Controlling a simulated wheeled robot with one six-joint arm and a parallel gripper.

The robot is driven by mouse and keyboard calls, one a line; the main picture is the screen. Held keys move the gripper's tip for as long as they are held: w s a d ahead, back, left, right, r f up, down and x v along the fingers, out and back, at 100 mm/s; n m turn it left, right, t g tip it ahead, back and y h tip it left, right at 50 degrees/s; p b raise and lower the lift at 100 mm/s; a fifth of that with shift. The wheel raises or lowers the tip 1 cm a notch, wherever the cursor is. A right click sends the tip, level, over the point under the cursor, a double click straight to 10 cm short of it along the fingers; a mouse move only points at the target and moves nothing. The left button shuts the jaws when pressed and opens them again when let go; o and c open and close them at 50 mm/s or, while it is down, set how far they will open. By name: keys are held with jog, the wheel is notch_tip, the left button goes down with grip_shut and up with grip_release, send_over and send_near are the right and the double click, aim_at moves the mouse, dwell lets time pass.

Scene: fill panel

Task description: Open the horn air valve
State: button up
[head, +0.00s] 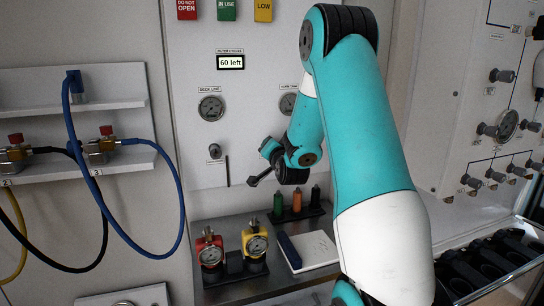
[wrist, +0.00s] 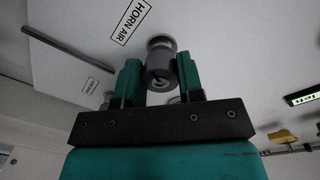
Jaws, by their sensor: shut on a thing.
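The horn air valve is a round grey knob (wrist: 160,72) on the pale panel, beside a label reading HORN AIR (wrist: 131,20) in the wrist view. My gripper (wrist: 160,76) has one teal finger on each side of the knob and is shut on it. A pale mark shows on the knob's end, but I cannot tell its turn position. In the head view, my arm hides the knob and the fingertips. A gauge (head: 288,103) sits on the panel just left of my arm.
Another gauge (head: 211,108) and a small knob (head: 215,151) sit further left on the panel. A display (head: 230,62) reads "60 left". Below, red (head: 209,250) and yellow (head: 255,243) gauge units and a white pad (head: 313,250) stand on a shelf.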

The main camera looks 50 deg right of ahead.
jog(key=shift+f+n+b, duration=0.15)
jog(key=shift+n+b, duration=0.35)
jog(key=o, duration=0.9)
jog(key=shift+a, duration=0.1)
